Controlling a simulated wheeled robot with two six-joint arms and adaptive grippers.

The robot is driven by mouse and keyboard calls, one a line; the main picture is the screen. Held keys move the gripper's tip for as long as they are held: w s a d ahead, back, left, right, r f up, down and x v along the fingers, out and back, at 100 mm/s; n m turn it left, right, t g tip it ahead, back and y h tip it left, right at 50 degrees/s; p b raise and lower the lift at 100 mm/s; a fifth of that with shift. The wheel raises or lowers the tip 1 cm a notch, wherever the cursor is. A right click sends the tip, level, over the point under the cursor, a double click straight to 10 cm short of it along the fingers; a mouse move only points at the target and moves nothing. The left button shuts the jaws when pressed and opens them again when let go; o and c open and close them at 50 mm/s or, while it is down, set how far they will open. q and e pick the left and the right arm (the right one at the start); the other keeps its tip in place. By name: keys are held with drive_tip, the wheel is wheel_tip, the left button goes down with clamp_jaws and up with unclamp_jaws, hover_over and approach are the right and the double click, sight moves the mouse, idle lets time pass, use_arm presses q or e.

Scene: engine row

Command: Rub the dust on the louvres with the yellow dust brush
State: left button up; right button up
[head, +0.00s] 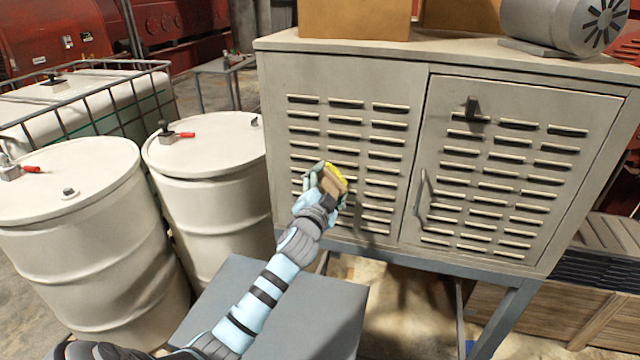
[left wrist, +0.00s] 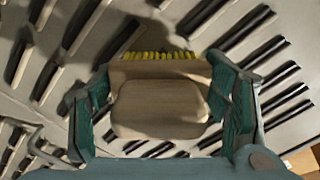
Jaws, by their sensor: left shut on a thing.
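The yellow dust brush (head: 334,181) has a wooden block and yellow bristles. My left gripper (head: 328,184) is shut on it, in front of the lower left louvre panel of the grey cabinet. In the left wrist view the brush's wooden block (left wrist: 160,105) sits between my green finger pads, with the yellow bristles (left wrist: 155,55) pointing at the louvres. The louvres (head: 346,103) are rows of pale slats. A dark smudge (left wrist: 140,36) lies by the bristles; I cannot tell dust from shadow. Whether the bristles touch is unclear. My right gripper is out of view.
White drums (head: 75,215) with red-handled valves stand to the left, beside a caged tank (head: 90,95). A grey flat-topped block (head: 325,305) is below my left arm. A cardboard box (head: 355,18) and a motor (head: 565,25) sit on the cabinet (head: 440,62). The right door has a handle (head: 421,195).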

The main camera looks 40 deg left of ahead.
use_arm(q)
drive_tip(key=shift+w+d, duration=0.3)
drive_tip(key=shift+d, duration=0.6)
drive_tip(key=shift+w+d, duration=0.35)
drive_tip(key=shift+d, duration=0.55)
drive_tip(key=shift+w+d, duration=0.3)
drive_tip(key=shift+d, duration=0.6)
drive_tip(key=shift+w+d+b, duration=0.25)
drive_tip(key=shift+w+d, duration=0.05)
drive_tip(key=shift+d, duration=0.55)
drive_tip(key=shift+w+d+b, duration=0.25)
drive_tip(key=shift+d, duration=0.55)
drive_tip(key=shift+w+d+f+b, duration=0.1)
drive_tip(key=shift+w+d+b, duration=0.15)
drive_tip(key=shift+d, duration=0.35)
drive_tip(key=shift+w+d+f+b, duration=0.15)
drive_tip(key=shift+d+b, duration=0.15)
drive_tip(key=shift+d, duration=0.25)
drive_tip(key=shift+w+d+r, duration=0.2)
drive_tip(key=shift+d, duration=0.25)
drive_tip(key=shift+s+d+r+p, duration=0.1)
drive_tip(key=shift+s+p, duration=0.3)
drive_tip(key=shift+s, duration=0.05)
drive_tip(key=p+v, duration=0.1)
drive_tip(key=v, duration=0.4)
drive_tip(key=shift+s, duration=0.1)
